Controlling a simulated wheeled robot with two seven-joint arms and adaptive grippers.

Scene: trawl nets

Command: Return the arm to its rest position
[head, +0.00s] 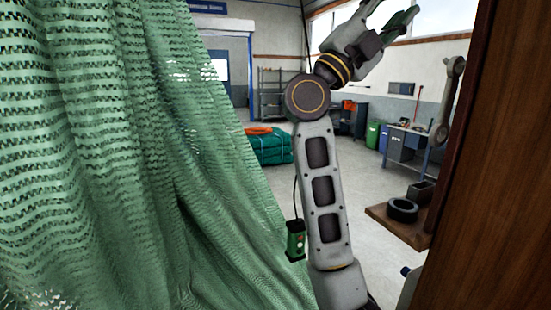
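My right arm, grey with dark panels, rises from the bottom edge right of centre and bends at a round joint. Its gripper (388,17) is raised at the top right, partly cut off by the frame. The visible fingers look spread, with bright window light between them. A dark green shape lies along the right-hand finger; I cannot tell whether it is part of the finger. My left arm and gripper are out of view.
A green net (110,170) hangs across the left, close to the arm. A green control box (295,240) hangs on a cable beside the forearm. A brown wooden panel (500,170) and a shelf (385,215) holding a black ring (403,210) stand at right.

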